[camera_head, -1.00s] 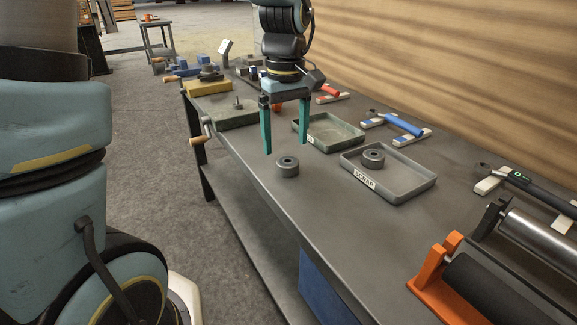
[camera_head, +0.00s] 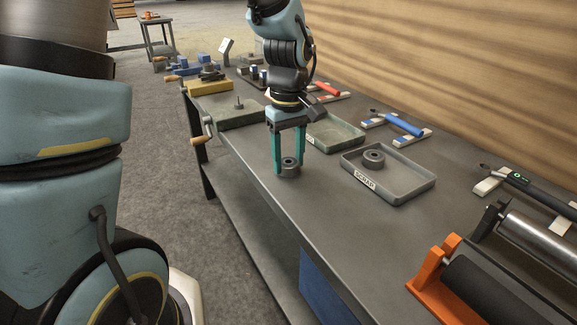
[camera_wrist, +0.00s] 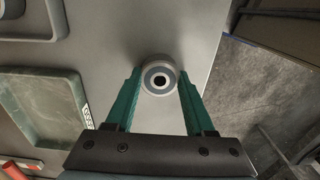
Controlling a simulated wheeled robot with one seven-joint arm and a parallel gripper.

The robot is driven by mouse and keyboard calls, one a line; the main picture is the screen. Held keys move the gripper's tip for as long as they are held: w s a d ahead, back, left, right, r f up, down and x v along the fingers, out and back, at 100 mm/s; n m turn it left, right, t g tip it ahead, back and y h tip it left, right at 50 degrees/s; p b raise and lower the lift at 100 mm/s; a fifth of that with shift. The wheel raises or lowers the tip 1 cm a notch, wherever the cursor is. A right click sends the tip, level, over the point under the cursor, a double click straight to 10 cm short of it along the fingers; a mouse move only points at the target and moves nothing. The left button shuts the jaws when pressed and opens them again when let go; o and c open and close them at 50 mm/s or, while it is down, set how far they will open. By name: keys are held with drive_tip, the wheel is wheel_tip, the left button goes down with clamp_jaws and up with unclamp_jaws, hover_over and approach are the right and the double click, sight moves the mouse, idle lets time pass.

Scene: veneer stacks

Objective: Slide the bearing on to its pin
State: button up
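A dark grey ring-shaped bearing (camera_head: 289,171) sits on the bench top near its front edge. My gripper (camera_head: 289,168) points down with its two teal fingers on either side of the bearing, drawn in close against it. In the wrist view the bearing (camera_wrist: 160,83) lies between the fingertips, its hole facing the camera. A thin upright pin (camera_head: 238,102) stands on a green-grey plate (camera_head: 228,118) farther back, left of my gripper. A similar ring (camera_head: 373,157) lies in a grey tray (camera_head: 410,192) with a label on its front.
A green tray (camera_head: 345,133) is just behind my gripper. A yellow block (camera_head: 208,88) and a crank handle (camera_head: 203,140) are near the plate. An orange-framed roller (camera_head: 437,265) stands at the near right.

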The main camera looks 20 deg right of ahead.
clamp_jaws()
